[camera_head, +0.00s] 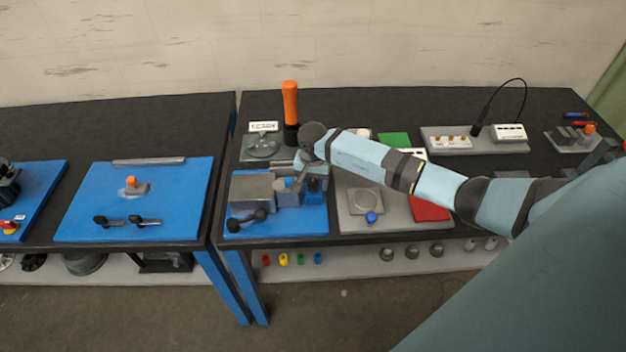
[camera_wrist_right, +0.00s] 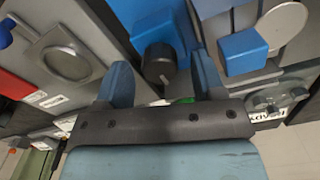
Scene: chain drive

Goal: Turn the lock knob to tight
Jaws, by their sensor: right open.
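A round black knob with a pale line mark, which looks like the lock knob (camera_wrist_right: 160,64), sits on a blue block (camera_wrist_right: 155,25) in the right wrist view. My right gripper (camera_wrist_right: 161,72) is open, with one finger on each side of the knob; I cannot tell whether they touch it. In the head view my right gripper (camera_head: 306,172) is over the right part of a blue board (camera_head: 285,223) with a grey machine block (camera_head: 252,188). The knob is hidden there by my arm. My left gripper is not in view.
An orange-topped post (camera_head: 290,105) stands close behind my right gripper. A grey plate with a disc (camera_head: 364,201) and a blue ball knob (camera_head: 371,217) lie to the right. A red panel (camera_head: 428,208) lies under my forearm.

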